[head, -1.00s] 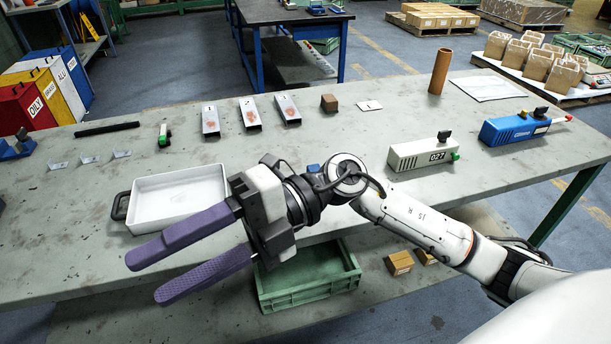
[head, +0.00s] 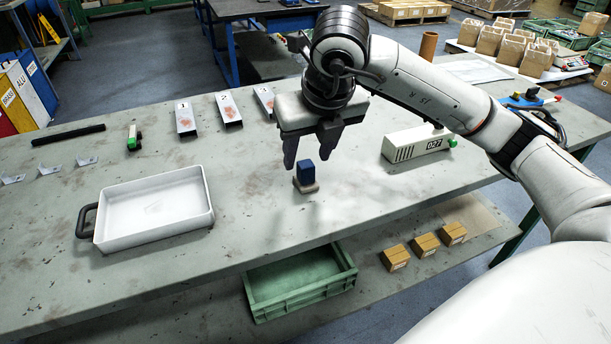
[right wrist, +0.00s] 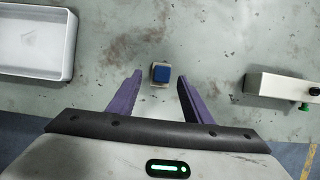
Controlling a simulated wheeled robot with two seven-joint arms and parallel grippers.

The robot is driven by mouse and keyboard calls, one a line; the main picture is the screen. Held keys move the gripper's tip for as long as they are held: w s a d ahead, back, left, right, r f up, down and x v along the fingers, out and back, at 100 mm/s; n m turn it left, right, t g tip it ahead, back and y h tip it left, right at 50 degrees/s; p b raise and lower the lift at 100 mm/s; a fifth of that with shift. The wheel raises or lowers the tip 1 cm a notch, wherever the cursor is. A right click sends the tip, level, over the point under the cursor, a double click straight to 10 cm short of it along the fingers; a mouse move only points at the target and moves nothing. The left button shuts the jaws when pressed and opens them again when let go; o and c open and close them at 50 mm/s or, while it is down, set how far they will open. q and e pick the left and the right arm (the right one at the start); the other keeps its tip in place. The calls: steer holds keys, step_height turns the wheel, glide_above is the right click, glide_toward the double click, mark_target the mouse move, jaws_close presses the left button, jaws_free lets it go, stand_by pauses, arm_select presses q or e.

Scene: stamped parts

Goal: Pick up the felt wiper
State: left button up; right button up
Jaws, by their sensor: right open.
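In the right wrist view the wiper (right wrist: 160,73) shows between the tips of the open right gripper (right wrist: 160,79), apart from both fingers. How far the tips are above the bench is hard to tell. My left gripper is not in view.
A white tray (head: 208,211) with a dark handle stands to the left on the bench (head: 250,225). A pale box marked 027 (head: 402,146) stands to the right. Numbered metal channels (head: 186,118) lie behind. A green crate (head: 262,308) sits below the front edge. Bench around the wiper is clear.

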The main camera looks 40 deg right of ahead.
mark_target(307, 164)
steer(key=x, duration=0.5)
steer(key=shift+d+f, duration=0.2)
jaws_close()
step_height(307, 164, up, 10)
steer(key=shift+r+p, duration=0.1)
steer(key=shift+p, duration=0.3)
